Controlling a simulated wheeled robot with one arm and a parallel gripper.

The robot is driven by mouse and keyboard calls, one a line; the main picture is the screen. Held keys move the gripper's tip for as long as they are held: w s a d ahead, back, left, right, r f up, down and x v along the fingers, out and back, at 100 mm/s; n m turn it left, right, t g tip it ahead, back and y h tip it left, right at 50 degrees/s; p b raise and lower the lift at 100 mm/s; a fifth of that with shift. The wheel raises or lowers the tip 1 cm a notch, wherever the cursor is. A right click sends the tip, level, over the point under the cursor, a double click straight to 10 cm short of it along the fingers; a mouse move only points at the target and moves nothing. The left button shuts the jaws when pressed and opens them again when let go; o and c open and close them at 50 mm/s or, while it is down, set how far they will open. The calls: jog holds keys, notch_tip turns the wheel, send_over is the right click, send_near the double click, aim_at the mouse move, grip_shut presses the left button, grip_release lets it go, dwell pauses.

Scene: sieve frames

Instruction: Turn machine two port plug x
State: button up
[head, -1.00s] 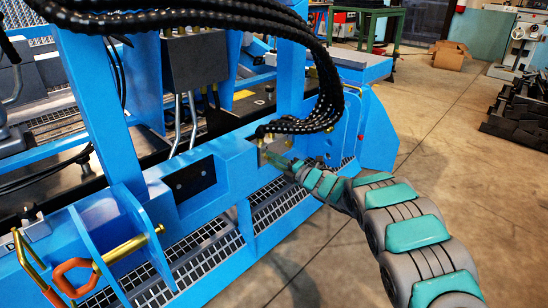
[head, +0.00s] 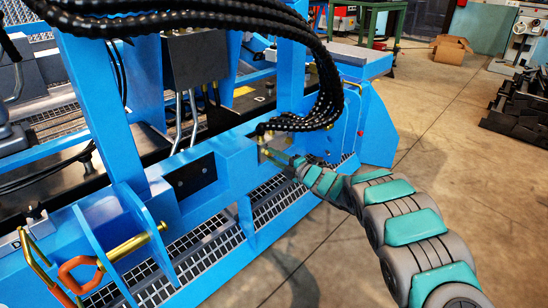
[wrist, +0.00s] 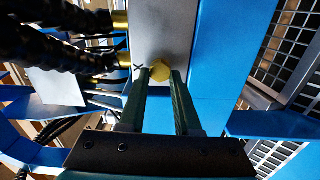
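The plug x (wrist: 160,70) is a yellow, hexagonal brass-coloured plug on a grey metal block (wrist: 163,25). A black X is marked just left of it in the wrist view. My gripper (wrist: 161,76) points at the block, with one dark green finger on each side of the plug. The fingertips lie against the plug's left and right sides, with no clear gap. In the head view my gripper (head: 280,157) reaches the block on the blue machine (head: 235,165), below the black hoses. The plug itself is too small to make out there.
Black ribbed hoses (head: 325,90) hang close above my gripper. Brass fittings (wrist: 120,22) sit on the block left of the plug in the wrist view. A metal grating (head: 275,195) runs below the blue beam. Open concrete floor (head: 440,150) lies to the right.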

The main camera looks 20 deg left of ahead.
jog(key=o, duration=0.5)
jog(key=shift+c, duration=0.2)
jog(key=shift+d, duration=0.15)
jog(key=v, duration=0.7)
jog(key=shift+d, duration=0.35)
jog(key=shift+s, duration=0.1)
